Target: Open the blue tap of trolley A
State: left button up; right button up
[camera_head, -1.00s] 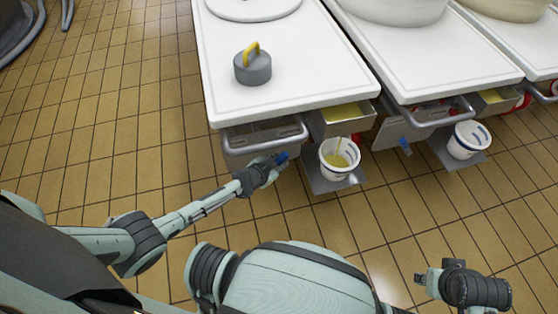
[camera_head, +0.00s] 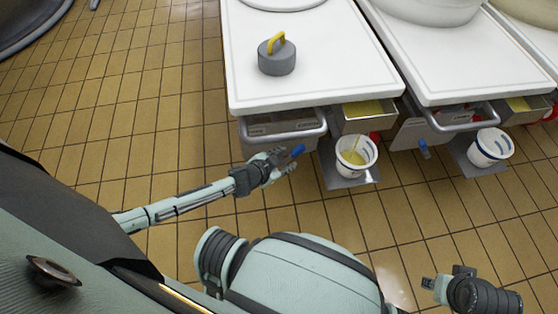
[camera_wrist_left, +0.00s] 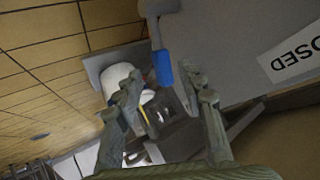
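The blue tap handle (camera_head: 297,151) sits under the front edge of the left trolley (camera_head: 240,103). The wrist view shows the blue handle (camera_wrist_left: 163,68) hanging from a grey fitting, just beyond the fingertips. My left gripper (camera_head: 284,161) is at the tap, and its two fingers (camera_wrist_left: 160,92) stand apart with nothing between them. I cannot tell whether a finger touches the handle. No trolley letter is readable. My right gripper (camera_head: 429,283) is at the lower right, away from the trolleys; its finger opening is unclear.
A white bucket (camera_head: 368,153) with yellow liquid stands on a low shelf, under a thin yellow stream from a tray (camera_head: 368,112). A second trolley (camera_head: 480,72) with another blue handle (camera_head: 423,149) and bucket (camera_head: 493,145) is right. A sign (camera_wrist_left: 297,52) reads "OSED". Tiled floor is clear in front.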

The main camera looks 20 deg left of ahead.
pick_arm(q)
jog(key=v, duration=0.4)
jog(key=shift+r, duration=0.1)
dwell(0.9)
